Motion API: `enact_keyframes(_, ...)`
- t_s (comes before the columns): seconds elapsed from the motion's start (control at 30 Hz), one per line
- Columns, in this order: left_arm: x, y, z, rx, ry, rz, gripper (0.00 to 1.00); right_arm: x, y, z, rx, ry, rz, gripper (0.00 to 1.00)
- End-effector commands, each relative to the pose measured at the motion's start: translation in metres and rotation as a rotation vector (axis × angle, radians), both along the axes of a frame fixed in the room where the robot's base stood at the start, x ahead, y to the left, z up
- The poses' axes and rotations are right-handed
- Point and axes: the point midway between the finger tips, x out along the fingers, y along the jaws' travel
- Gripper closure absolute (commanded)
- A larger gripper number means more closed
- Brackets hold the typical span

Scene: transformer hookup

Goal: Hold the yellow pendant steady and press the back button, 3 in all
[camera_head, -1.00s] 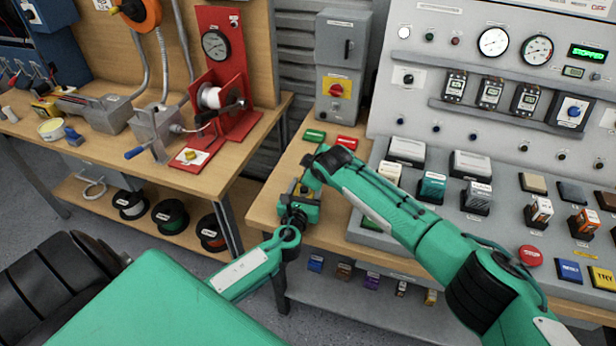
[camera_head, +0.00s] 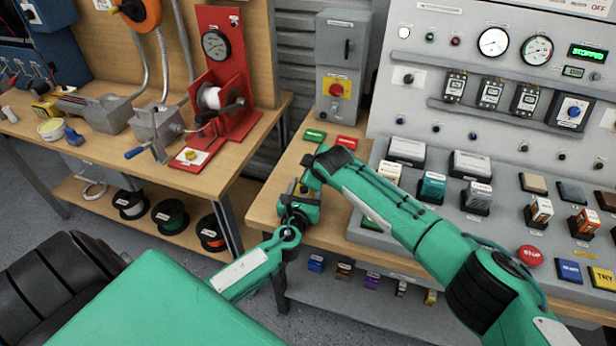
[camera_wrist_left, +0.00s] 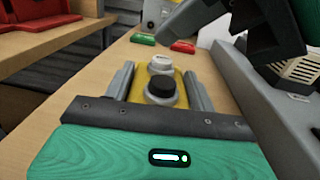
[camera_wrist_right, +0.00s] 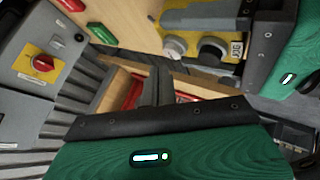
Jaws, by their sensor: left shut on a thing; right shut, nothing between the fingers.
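The yellow pendant (camera_wrist_left: 136,86) lies between the two fingers of my left gripper (camera_wrist_left: 165,84), which is shut on it. It carries a pale grey button (camera_wrist_left: 160,64) farther from my left palm and a black button (camera_wrist_left: 160,90) nearer to it. In the right wrist view, the pendant (camera_wrist_right: 187,37) is at the upper right, with its grey button (camera_wrist_right: 174,46) and dark button (camera_wrist_right: 212,50). My right gripper (camera_wrist_right: 160,74) is shut and empty, its fingertips close to the grey button. I cannot tell whether they touch it. In the head view, my right arm partly hides the pendant.
Green (camera_head: 315,135) and red (camera_head: 343,144) blocks lie on the bench behind the pendant. A grey switch box (camera_head: 341,70) stands behind them. The sloped grey console (camera_head: 400,215) with several buttons fills the right side, close to my right arm.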

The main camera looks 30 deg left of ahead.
Motion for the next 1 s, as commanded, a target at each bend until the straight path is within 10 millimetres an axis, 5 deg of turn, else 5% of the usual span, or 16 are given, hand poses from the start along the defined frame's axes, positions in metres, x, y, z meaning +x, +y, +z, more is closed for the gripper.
enact_keyframes(1.0, 0.0, 0.0, 0.0, 0.0, 0.0, 0.0, 0.75, 0.0, 0.0, -0.011, 0.0, 0.001, -0.001, 1.0)
